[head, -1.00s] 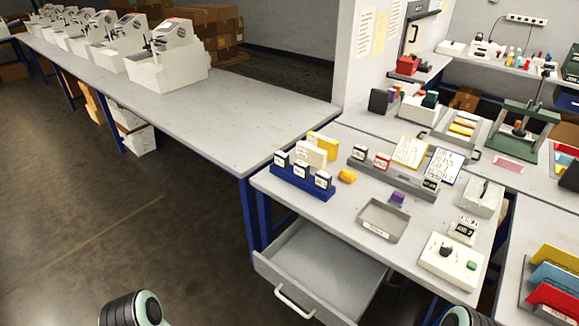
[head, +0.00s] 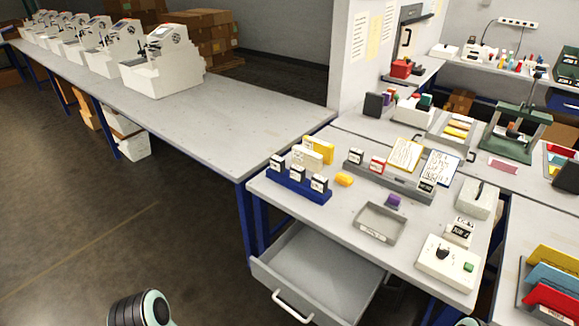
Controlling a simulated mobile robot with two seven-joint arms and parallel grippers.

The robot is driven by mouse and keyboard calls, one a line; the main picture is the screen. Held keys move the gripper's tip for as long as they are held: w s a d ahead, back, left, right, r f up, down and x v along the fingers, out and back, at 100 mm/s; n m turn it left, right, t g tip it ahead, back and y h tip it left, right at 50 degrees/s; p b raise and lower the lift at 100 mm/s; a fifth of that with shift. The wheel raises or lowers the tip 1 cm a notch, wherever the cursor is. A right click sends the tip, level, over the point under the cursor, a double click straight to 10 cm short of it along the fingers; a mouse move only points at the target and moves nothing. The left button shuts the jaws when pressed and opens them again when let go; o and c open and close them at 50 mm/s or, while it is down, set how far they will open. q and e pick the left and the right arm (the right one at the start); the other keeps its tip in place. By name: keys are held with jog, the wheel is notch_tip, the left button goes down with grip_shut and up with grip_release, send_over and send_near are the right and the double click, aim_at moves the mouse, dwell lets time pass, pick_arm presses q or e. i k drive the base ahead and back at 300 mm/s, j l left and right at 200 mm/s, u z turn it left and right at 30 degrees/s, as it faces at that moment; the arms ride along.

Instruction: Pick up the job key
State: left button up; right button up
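I cannot tell for sure which item is the job key. Several small black-and-white labelled blocks stand in a blue rack (head: 297,187) on the near table; their lettering is too small to read. Another labelled black-and-white block (head: 459,231) sits near the right edge, behind a white control box (head: 436,268) with a black knob (head: 442,253) and a green button (head: 468,267). Neither gripper is in view.
An open, seemingly empty drawer (head: 325,267) juts out below the near table. A grey tray (head: 368,235), a purple block (head: 393,201) and a yellow piece (head: 344,180) lie on the tabletop. A long table (head: 235,128) with several white machines runs left. The floor at left is clear.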

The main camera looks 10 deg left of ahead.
aim_at(277, 164)
jog(key=i+j+z, duration=0.1)
jog(key=z, duration=1.4)
jog(key=j+z, duration=0.35)
jog(key=k+j+z, duration=0.1)
jog(key=j+z, duration=0.45)
jog(key=z, duration=0.15)
jog(key=k+j+z, duration=1)
jog(key=k+j, duration=0.45)
jog(key=j, duration=0.1)
